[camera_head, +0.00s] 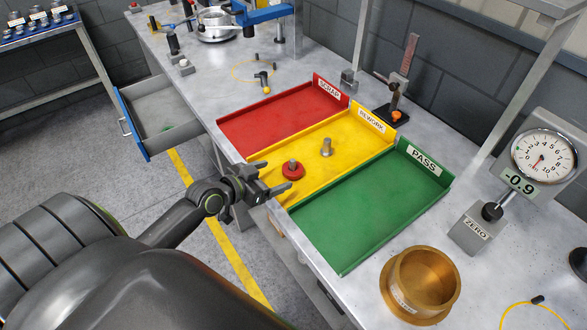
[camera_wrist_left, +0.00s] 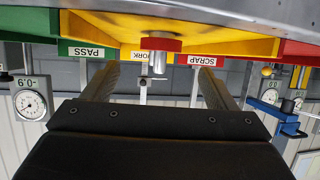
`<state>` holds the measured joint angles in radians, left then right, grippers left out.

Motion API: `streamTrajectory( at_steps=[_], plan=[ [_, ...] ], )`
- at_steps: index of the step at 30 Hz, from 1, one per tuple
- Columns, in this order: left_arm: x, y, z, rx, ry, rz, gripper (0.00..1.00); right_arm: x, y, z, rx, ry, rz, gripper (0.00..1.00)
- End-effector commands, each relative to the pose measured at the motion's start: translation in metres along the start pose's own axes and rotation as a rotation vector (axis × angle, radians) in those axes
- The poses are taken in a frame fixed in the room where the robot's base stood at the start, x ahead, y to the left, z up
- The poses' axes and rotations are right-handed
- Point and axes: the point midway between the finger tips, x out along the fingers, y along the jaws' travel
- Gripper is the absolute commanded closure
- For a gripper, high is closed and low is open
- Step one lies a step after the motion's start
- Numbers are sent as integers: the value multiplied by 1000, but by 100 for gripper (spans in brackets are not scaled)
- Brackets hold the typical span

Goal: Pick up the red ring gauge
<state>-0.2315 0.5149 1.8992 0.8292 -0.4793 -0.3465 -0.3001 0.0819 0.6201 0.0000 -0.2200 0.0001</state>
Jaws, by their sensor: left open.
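The red ring gauge (camera_head: 293,173) is a small red ring with a grey metal post standing up through its middle. It sits in the yellow REWORK tray (camera_head: 349,158), towards its near left end. My left gripper (camera_head: 276,177) is open at that end of the tray, its two fingers pointing towards the red ring, with nothing between them. In the left wrist view, which is upside down, the red ring (camera_wrist_left: 161,44) and its post show ahead, between the spread fingers. Whether the fingers touch the tray cannot be told. My right gripper is not in view.
A grey metal peg (camera_head: 326,148) stands beyond the ring in the same tray. The red SCRAP tray (camera_head: 277,117) and green PASS tray (camera_head: 360,213) flank it. A brass cylinder (camera_head: 421,284) and dial gauge (camera_head: 543,156) stand right. An open drawer (camera_head: 158,110) juts out left.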

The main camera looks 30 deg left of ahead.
Motion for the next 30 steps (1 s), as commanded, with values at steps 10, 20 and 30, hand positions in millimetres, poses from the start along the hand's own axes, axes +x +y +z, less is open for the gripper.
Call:
streamTrajectory(
  at_steps=[10,20,30],
  plan=[
    [26,0,-2,-2,0,-1,21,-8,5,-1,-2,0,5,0],
    [63,0,-2,-1,-1,-1,21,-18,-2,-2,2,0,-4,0],
    [68,0,-1,1,-1,-1,22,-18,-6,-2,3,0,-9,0]
  ],
)
